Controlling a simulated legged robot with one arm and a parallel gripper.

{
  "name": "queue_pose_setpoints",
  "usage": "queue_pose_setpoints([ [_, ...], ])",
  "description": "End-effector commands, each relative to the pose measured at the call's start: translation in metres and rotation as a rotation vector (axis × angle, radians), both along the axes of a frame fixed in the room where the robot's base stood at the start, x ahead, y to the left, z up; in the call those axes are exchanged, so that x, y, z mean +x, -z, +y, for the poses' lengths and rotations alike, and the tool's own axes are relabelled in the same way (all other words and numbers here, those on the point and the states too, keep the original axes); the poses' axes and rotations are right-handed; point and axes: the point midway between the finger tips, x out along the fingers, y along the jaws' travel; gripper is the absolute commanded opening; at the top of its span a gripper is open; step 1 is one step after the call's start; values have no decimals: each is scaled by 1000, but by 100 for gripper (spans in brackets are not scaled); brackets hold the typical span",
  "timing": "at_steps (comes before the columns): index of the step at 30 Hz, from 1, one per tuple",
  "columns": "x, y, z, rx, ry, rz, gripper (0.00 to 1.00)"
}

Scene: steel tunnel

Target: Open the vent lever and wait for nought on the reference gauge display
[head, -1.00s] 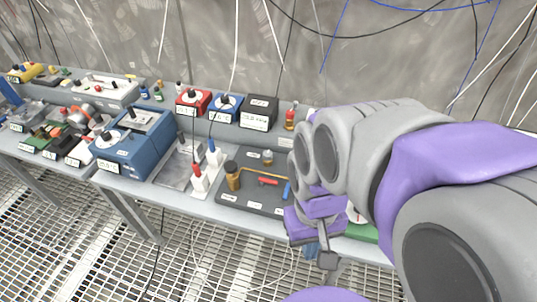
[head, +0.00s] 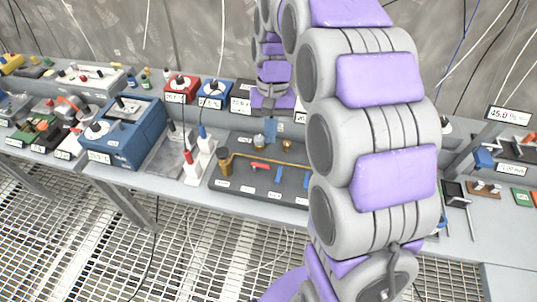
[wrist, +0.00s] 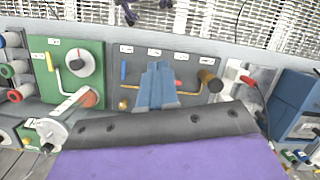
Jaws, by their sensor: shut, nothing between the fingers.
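A dark grey panel (head: 235,183) carries a brass pipe, a brown knob (head: 224,160), a red lever (head: 260,166) and two blue levers, one (head: 278,174) next to the red and one (head: 306,180) by my arm. The labels are too small to read, so I cannot tell which is the vent lever. My gripper (head: 271,130) is shut and empty above the panel's back part. In the wrist view its blue fingers (wrist: 157,88) cover the panel's middle, between a blue lever (wrist: 123,70) and the red lever (wrist: 181,84). A display (head: 508,115) at right seems to read 15.0, unit unclear.
White probes (head: 201,158) and a blue box (head: 125,135) stand left of the panel. A green board (wrist: 85,70) with a white dial lies beside it in the wrist view. A black display box (head: 241,97) stands on the back shelf, partly hidden.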

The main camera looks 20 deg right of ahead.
Motion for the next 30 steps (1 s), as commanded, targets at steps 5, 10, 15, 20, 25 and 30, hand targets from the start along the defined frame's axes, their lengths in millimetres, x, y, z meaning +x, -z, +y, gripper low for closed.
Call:
queue_pose_setpoints([
  [5,41,13,-6,6,37,14,0],
  [10,74,27,-13,12,74,33,0],
  [15,106,45,-21,15,109,44,0],
  [20,133,65,-29,17,143,62,0],
  [25,158,90,-39,16,179,74,0],
  [30,178,116,-49,12,213,91,0],
])
